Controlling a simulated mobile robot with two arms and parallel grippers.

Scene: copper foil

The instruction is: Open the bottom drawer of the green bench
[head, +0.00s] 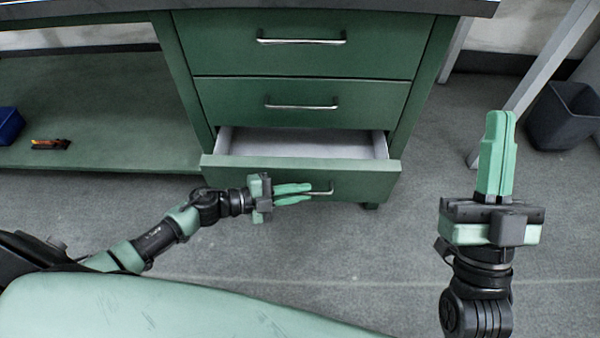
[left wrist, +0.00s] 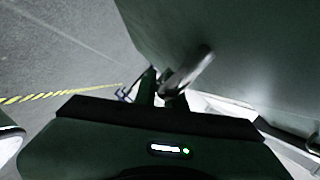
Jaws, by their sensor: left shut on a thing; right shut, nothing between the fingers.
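The green bench (head: 303,103) has a stack of drawers with metal bar handles. Its bottom drawer (head: 232,180) is pulled partly out, and its pale empty-looking inside shows behind the front. My left gripper (head: 310,190) is at the front of this drawer, shut on the drawer's handle (head: 326,193). In the left wrist view the handle (left wrist: 190,72) runs between the fingers, close to the green drawer front (left wrist: 240,50). My right gripper (head: 498,120) is raised at the right, shut and empty, pointing away from me, apart from the bench.
The top drawer (head: 300,60) and the middle drawer (head: 300,118) are shut. A dark bin (head: 562,118) stands on the floor at the right, near a pale table leg (head: 540,68). A blue box (head: 8,125) and a small orange-black tool (head: 50,144) lie on the lower shelf.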

